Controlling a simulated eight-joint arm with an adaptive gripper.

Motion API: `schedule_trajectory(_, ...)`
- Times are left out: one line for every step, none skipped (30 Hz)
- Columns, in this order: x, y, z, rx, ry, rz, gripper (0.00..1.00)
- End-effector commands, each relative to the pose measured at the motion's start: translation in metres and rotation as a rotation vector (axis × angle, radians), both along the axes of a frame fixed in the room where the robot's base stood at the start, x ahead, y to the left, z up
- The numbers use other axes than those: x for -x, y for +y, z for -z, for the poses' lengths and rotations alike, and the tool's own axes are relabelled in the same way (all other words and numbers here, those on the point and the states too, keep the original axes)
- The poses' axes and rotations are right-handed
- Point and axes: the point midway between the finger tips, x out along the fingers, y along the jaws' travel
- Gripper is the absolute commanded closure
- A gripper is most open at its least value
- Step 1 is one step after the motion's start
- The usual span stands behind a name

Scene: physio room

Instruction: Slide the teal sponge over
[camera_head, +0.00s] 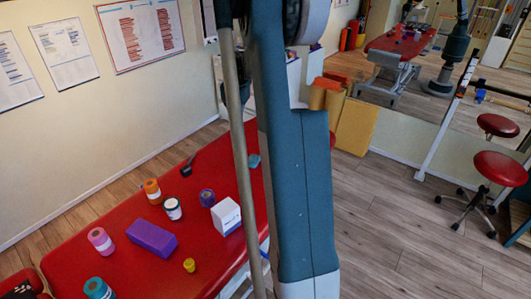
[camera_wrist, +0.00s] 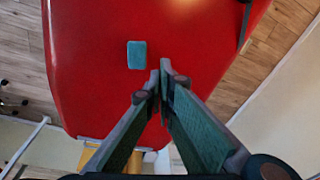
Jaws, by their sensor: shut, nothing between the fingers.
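The teal sponge (camera_head: 254,161) lies flat on the red treatment table (camera_head: 208,150) in the head view, just left of my arm. In the wrist view the sponge (camera_wrist: 137,55) is a small teal rectangle on the bare red top. My gripper (camera_wrist: 161,72) is shut and empty, its fingertips showing just right of and below the sponge. A gap shows between fingertips and sponge. I cannot tell the tips' height above the table. In the head view my arm hides the gripper.
A purple block (camera_head: 152,238), white box (camera_head: 226,216), purple roll (camera_head: 207,197), orange jar (camera_head: 152,191), yellow item (camera_head: 189,265) and several other containers stand on the table's nearer part. A black item (camera_head: 187,168) lies near its far-left edge. The red surface around the sponge is clear.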

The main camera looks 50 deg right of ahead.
Motion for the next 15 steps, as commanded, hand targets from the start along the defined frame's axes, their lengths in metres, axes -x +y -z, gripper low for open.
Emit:
schedule_trajectory(0.001,-0.016,0.008,-0.006,0.006,0.023,1.00)
schedule_trajectory(0.002,-0.023,0.013,-0.010,0.010,0.036,1.00)
schedule_trajectory(0.003,-0.033,0.019,-0.016,0.014,0.053,1.00)
schedule_trajectory(0.005,-0.041,0.024,-0.019,0.017,0.066,1.00)
schedule_trajectory(0.006,-0.049,0.028,-0.023,0.021,0.078,1.00)
schedule_trajectory(0.008,-0.058,0.035,-0.028,0.025,0.095,1.00)
schedule_trajectory(0.009,-0.065,0.040,-0.032,0.029,0.108,1.00)
schedule_trajectory(0.011,-0.073,0.045,-0.036,0.032,0.122,1.00)
schedule_trajectory(0.014,-0.083,0.052,-0.041,0.037,0.139,1.00)
schedule_trajectory(0.015,-0.090,0.057,-0.044,0.040,0.150,1.00)
schedule_trajectory(0.017,-0.097,0.062,-0.048,0.043,0.163,1.00)
schedule_trajectory(0.020,-0.107,0.070,-0.053,0.047,0.181,1.00)
schedule_trajectory(0.023,-0.114,0.075,-0.058,0.051,0.194,1.00)
schedule_trajectory(0.025,-0.121,0.080,-0.062,0.055,0.207,1.00)
schedule_trajectory(0.028,-0.131,0.087,-0.066,0.059,0.223,1.00)
